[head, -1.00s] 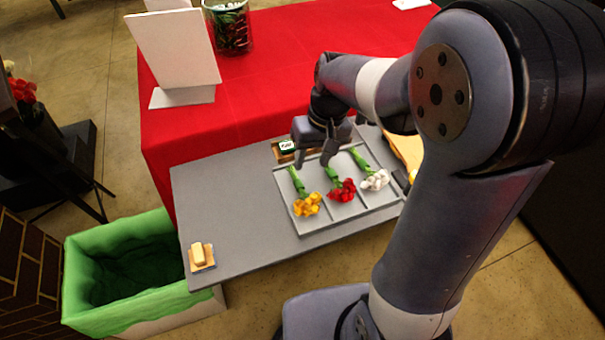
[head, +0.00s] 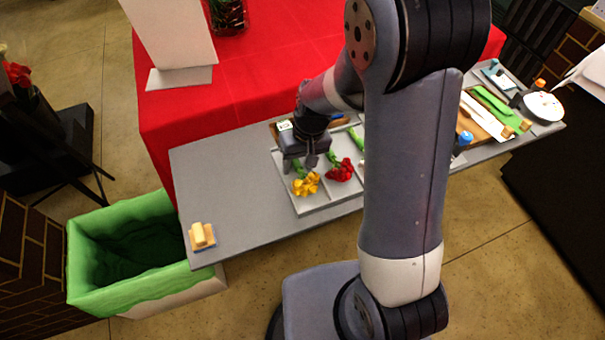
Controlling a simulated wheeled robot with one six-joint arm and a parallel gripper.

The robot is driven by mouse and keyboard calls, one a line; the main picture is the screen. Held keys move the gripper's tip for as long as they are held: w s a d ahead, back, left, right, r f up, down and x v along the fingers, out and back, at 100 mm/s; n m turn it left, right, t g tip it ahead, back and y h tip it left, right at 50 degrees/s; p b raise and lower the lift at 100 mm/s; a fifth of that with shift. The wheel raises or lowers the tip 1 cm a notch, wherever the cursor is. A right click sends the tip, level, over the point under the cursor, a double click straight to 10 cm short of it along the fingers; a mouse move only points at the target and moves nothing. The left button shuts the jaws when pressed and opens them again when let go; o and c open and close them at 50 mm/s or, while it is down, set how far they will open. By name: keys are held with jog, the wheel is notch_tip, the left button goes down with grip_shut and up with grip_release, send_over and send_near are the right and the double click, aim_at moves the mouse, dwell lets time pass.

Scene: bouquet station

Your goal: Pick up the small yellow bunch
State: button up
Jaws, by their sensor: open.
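The small yellow bunch (head: 306,185) lies in the left compartment of the grey tray (head: 311,210), its green stems pointing to the back. My gripper (head: 299,167) is open above the yellow bunch's stem end, its fingers pointing down. I cannot tell whether the fingers touch the stems. The red bunch (head: 341,171) lies in the compartment to the right. The white bunch is hidden behind my arm.
The tray rests on a grey table (head: 225,190). A yellow block on a small pad (head: 202,236) sits at its front left corner. A green-lined bin (head: 85,250) stands left. A red-covered table (head: 200,110) with a white panel (head: 172,35) is behind. Tools and a board (head: 488,115) lie right.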

jog(key=shift+c, duration=0.5)
grip_shut()
